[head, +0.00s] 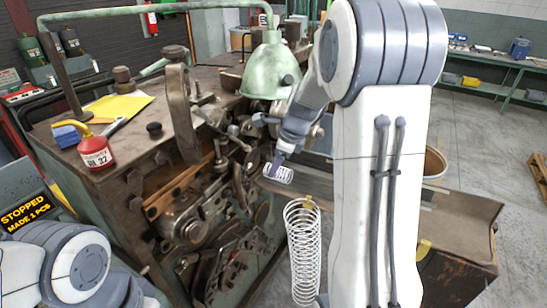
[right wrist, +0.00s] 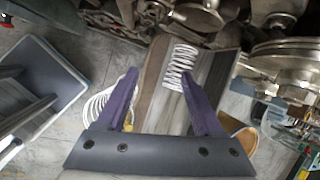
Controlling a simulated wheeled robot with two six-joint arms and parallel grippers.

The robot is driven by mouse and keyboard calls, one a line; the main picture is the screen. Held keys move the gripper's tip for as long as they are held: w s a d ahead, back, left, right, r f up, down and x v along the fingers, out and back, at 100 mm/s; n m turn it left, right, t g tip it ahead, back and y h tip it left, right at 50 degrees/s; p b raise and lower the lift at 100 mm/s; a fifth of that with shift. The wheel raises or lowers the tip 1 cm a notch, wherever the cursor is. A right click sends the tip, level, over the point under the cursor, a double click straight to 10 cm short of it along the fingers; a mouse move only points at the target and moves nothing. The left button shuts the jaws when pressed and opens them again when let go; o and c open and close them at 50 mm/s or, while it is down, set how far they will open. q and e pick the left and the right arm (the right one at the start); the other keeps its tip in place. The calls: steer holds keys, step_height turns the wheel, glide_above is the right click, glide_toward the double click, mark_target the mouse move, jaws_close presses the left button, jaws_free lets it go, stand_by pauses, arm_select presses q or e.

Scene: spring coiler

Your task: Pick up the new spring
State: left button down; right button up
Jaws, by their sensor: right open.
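The new spring, a short white coil (head: 278,174), lies on the grey chute (head: 330,190) in front of the coiling machine. In the right wrist view the white coil (right wrist: 180,62) lies just beyond my fingertips, nearer the right finger.
A long white spring (head: 302,250) hangs in front of the chute, with a yellow piece at its top. The machine (head: 130,190) stands at the left under a green lamp (head: 270,68). A sign (head: 25,212) reads "STOPPED MADE 1 PCS". A grey bin (right wrist: 35,75) stands on the floor.

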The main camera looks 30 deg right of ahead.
mark_target(280, 169)
steer(key=d+f+m, duration=0.1)
steer(key=w+d+f+m, duration=0.1)
steer(key=d, duration=0.1)
steer(key=w+d+f+m, duration=0.1)
steer(key=shift+w+d+h+p, duration=0.1)
steer(key=shift+d+h+p, duration=0.1)
steer(key=shift+h+p, duration=0.1)
steer(key=shift+x, duration=1.05)
steer(key=x, duration=0.2)
steer(key=p+x, duration=0.1)
steer(key=x, duration=0.1)
steer(key=shift+w+a, duration=0.1)
steer(key=shift+w, duration=0.2)
arm_select(q)
step_height(280, 169, up, 2)
steer(key=shift+r, duration=0.15)
arm_select(e)
steer(key=c, duration=1)
